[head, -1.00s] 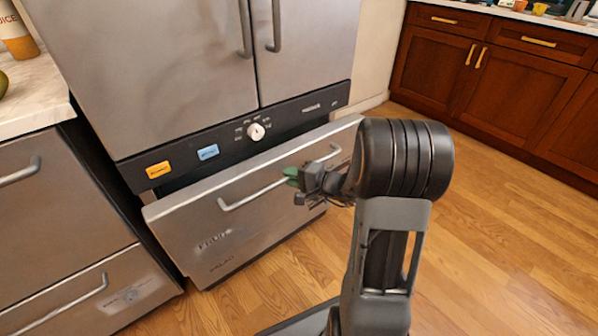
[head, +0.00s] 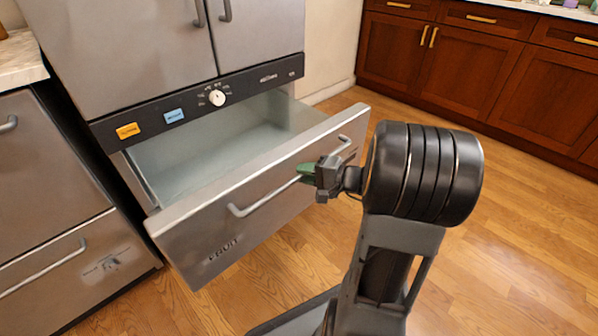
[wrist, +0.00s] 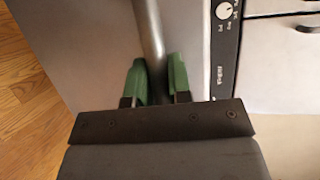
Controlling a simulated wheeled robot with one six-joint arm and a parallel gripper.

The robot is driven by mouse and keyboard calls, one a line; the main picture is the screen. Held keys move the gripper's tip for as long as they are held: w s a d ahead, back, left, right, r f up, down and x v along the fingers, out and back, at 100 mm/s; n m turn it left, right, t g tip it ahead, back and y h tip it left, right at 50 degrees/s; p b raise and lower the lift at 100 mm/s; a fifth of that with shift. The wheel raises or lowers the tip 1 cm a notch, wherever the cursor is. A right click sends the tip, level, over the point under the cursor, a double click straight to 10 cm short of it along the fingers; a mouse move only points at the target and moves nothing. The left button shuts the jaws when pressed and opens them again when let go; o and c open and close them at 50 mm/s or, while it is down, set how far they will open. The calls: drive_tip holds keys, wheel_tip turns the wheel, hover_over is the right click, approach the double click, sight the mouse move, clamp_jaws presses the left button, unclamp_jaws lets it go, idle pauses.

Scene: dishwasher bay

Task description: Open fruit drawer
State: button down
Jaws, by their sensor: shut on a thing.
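The fruit drawer (head: 230,225) is the stainless steel bottom drawer of the fridge, with "FRUIT" lettered low on its front. It stands well out from the fridge, and its pale inside (head: 215,140) shows from above and looks empty. A bar handle (head: 265,195) runs across the drawer front. My gripper (head: 308,173) has green fingertips and is shut on this handle, right of its middle. In the wrist view the handle (wrist: 151,35) passes between the two green fingers of my gripper (wrist: 158,82).
The fridge doors (head: 130,45) above are closed, over a black panel with a white knob (head: 217,97). Steel drawers (head: 55,190) stand close at the left. Wooden cabinets (head: 450,70) line the back right. The wooden floor (head: 500,260) is clear at the right.

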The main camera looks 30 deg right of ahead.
drive_tip(key=shift+s+d, duration=0.2)
drive_tip(key=shift+s, duration=0.8)
drive_tip(key=c, duration=1.1)
unclamp_jaws()
drive_tip(key=shift+d, duration=0.1)
drive_tip(key=p+v, duration=0.4)
drive_tip(key=v, duration=1)
drive_tip(key=shift+w, duration=0.1)
drive_tip(key=shift+r, duration=0.1)
